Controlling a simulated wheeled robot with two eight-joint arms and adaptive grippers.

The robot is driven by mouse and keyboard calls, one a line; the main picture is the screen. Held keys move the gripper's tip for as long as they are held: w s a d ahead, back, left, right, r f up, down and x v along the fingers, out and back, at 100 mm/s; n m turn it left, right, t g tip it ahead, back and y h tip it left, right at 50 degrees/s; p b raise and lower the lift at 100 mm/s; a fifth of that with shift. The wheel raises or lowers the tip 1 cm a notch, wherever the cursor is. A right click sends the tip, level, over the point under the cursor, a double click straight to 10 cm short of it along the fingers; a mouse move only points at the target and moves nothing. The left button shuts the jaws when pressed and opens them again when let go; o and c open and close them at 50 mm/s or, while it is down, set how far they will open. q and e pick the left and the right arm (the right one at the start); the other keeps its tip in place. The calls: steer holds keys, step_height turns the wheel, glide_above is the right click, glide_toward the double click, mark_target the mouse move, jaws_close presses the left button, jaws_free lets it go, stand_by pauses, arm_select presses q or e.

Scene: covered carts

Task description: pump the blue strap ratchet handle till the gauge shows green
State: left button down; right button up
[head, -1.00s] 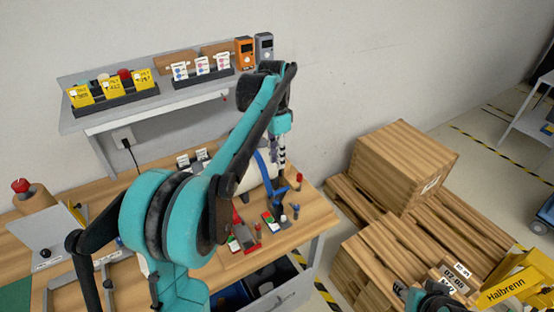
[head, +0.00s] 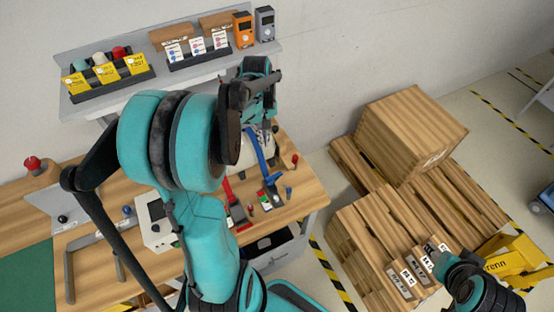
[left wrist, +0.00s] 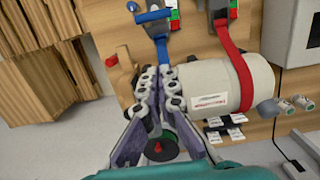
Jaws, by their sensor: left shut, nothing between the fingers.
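The blue strap (head: 258,148) runs over a pale cylinder on the workbench, with its blue ratchet handle (head: 270,179) at the front. In the left wrist view the blue strap (left wrist: 161,45) passes behind the fingertips, and the blue handle (left wrist: 152,16) is at the top edge. A small red and green gauge (left wrist: 174,14) sits beside it, too small to read. My left gripper (left wrist: 158,78) is shut and empty, over the cylinder's end of the strap and apart from the handle. In the head view its fingers are mostly hidden by the arm. My right gripper (head: 440,262) is partly seen at lower right.
A red strap (left wrist: 222,60) with its own red handle lies across the cylinder (left wrist: 205,88) beside the blue one. A shelf (head: 160,85) with cards and boxes stands behind. Wooden crates and pallets (head: 410,140) are to the right. A drawer below the bench is open.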

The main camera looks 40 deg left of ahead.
arm_select(q)
steer(key=d+f, duration=0.1)
steer(key=f, duration=0.2)
steer(key=s+d+f, duration=0.1)
steer(key=f, duration=0.2)
steer(key=s+d+f, duration=0.1)
steer(key=d+f, duration=0.1)
steer(key=f, duration=0.1)
steer(key=shift+s+b, duration=0.1)
steer(key=shift+b, duration=0.25)
steer(key=shift+f, duration=0.1)
steer(key=shift+d, duration=0.15)
